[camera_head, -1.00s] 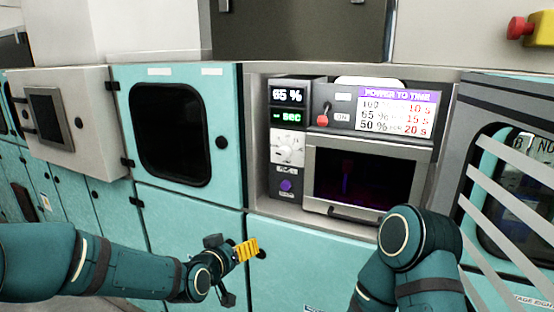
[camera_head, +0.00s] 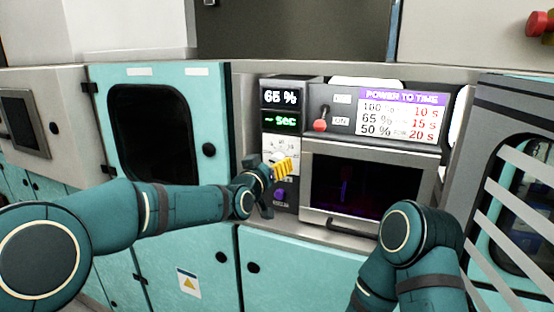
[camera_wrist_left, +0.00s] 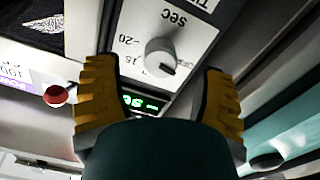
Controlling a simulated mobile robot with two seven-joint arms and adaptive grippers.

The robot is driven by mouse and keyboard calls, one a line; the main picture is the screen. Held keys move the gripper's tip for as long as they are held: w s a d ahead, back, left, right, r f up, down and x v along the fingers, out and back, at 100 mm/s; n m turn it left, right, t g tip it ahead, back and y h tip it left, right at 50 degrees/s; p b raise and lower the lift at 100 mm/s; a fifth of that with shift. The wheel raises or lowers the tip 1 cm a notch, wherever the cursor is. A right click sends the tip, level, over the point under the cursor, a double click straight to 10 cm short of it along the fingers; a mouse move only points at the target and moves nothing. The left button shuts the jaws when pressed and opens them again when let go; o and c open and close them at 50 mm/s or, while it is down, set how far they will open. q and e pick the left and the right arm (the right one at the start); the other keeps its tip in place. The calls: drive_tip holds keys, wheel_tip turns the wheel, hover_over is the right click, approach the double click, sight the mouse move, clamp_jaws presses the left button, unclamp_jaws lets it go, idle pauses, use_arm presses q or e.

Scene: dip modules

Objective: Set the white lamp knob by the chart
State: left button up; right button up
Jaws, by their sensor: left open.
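The white lamp knob (camera_wrist_left: 160,57) sits on a white dial plate marked "sec", with 15 and 20 readable, in the left wrist view. The chart (camera_head: 398,115), headed "POWER TO TIME", pairs 100 % with 10 s, 65 % with 15 s and 50 % with 20 s. The power display (camera_head: 281,97) reads 65 %. The green display (camera_head: 281,121) shows "~ sec". My left gripper (camera_head: 281,168) is open, its yellow fingers on either side of the knob; contact cannot be told. My right gripper is out of view.
A red-tipped lever (camera_head: 320,124) stands beside an "ON" label, right of the displays. A purple button (camera_head: 280,195) lies below the dial. A dark window with a handle (camera_head: 345,227) is to the right. My right arm is in front of the lower right cabinet.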

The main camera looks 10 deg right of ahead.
sight(275, 162)
use_arm(q)
drive_tip(key=shift+x, duration=2)
drive_tip(key=c, duration=1.2)
